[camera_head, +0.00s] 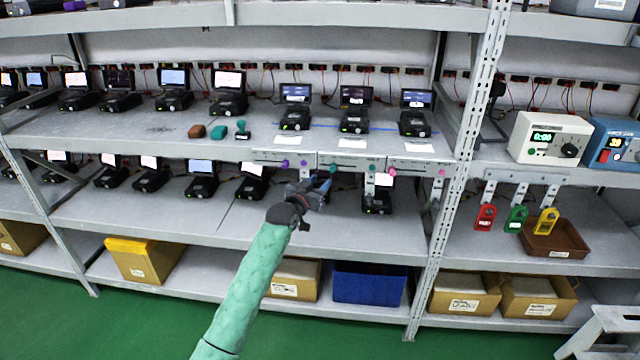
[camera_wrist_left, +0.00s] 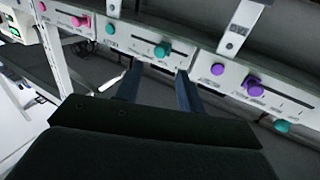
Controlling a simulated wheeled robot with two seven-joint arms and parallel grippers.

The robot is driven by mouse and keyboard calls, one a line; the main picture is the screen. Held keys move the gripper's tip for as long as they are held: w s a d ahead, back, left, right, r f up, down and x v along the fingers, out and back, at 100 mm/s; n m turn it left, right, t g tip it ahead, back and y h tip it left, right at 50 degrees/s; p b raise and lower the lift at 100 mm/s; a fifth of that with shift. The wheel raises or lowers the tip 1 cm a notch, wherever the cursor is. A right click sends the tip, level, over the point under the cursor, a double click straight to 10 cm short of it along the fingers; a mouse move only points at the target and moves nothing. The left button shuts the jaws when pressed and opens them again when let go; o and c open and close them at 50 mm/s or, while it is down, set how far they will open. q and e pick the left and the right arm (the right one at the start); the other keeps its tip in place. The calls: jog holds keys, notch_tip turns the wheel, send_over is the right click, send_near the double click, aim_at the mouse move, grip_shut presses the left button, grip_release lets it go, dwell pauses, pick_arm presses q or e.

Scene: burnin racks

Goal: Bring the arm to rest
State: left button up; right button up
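My left gripper (camera_head: 322,186) is at the end of a green-sleeved arm, in front of the shelf edge with the slider panels. In the left wrist view its two fingers (camera_wrist_left: 158,88) stand apart with nothing seen between them. The fingers point toward the white panel with the teal knobs (camera_wrist_left: 161,51). A purple knob (camera_wrist_left: 254,86) is to the right of them and a pink knob (camera_wrist_left: 81,22) is to the left. Whether a finger touches the panel is hard to tell. My right gripper is in neither view.
Several small testers with screens, such as one tester (camera_head: 355,108), stand on the shelves. A blue bin (camera_head: 369,284) and cardboard boxes (camera_head: 145,262) sit below. Red, green and yellow tags (camera_head: 516,219) hang at right near a brown tray (camera_head: 553,240). Green floor lies in front.

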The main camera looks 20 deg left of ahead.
pick_arm(q)
jog(key=shift+f, duration=0.1)
